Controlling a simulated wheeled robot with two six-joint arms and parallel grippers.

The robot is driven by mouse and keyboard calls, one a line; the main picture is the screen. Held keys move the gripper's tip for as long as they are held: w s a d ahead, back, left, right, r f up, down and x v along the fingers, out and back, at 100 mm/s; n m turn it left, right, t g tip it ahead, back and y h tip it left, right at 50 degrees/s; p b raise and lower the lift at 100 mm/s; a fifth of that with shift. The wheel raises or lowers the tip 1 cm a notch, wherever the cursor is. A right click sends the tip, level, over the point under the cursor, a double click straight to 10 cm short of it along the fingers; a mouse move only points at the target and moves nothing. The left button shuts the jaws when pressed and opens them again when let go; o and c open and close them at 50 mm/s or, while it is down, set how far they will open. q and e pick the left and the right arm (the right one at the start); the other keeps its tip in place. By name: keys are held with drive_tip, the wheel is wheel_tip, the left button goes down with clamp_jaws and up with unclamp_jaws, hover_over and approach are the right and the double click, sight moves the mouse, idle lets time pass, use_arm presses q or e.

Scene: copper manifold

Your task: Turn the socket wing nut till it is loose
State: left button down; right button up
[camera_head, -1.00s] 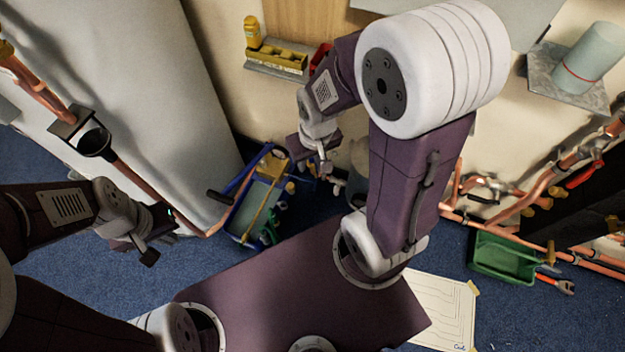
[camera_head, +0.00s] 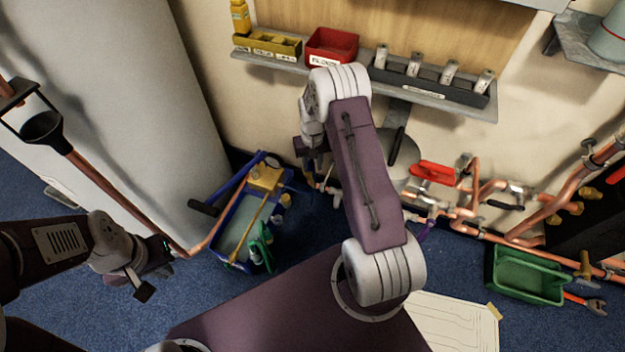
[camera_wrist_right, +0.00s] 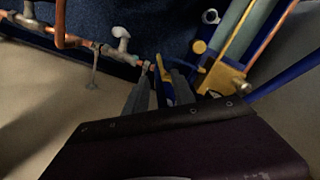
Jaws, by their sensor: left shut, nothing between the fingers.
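I cannot pick out the socket wing nut for certain in either view. My right gripper (camera_head: 322,180) is low by the wall, left of the copper pipework, partly hidden by its own arm. In the right wrist view its two grey fingers (camera_wrist_right: 161,88) stand apart. A narrow yellow and blue piece (camera_wrist_right: 166,84) shows in the gap; I cannot tell whether it is between the fingers or behind them. A copper pipe end (camera_wrist_right: 149,66) lies just left of the fingertips, beside a grey valve-like fitting (camera_wrist_right: 122,40). My left gripper (camera_head: 143,287) is shut and empty over the floor.
Copper pipes (camera_head: 487,190) with a red handle (camera_head: 433,172) run along the wall at right. A blue tool crate (camera_head: 232,205) stands left of my right gripper. A green bin (camera_head: 527,277) is at right. A grey shelf (camera_head: 440,100) holds a red bin (camera_head: 331,46) and canisters.

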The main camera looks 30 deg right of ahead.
sight(312, 181)
wheel_tip(312, 181, down, 9)
drive_tip(key=b, duration=0.5)
clamp_jaws()
idle(1.1)
